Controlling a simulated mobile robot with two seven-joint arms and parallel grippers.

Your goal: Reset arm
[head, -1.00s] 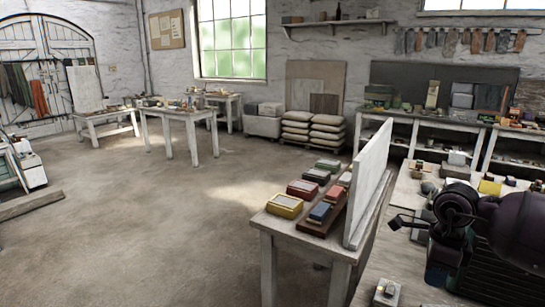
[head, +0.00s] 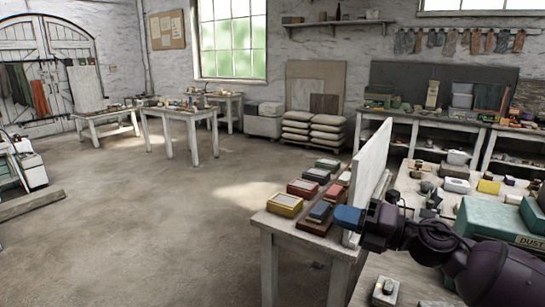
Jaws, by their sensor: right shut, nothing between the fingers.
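My right arm comes in from the lower right. Its gripper (head: 350,217) points left, with a blue end in front of the lower edge of the upright white board (head: 371,165). It is shut and empty. In the picture it overlaps the near right end of the small table (head: 275,222); I cannot tell whether it touches the board or table. My left gripper is not in view.
The small table bears a yellow box (head: 284,204), a red box (head: 303,188) and a brown tray (head: 313,226) with small blocks. A teal dust box (head: 490,215) stands on the cluttered right bench beside my arm.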

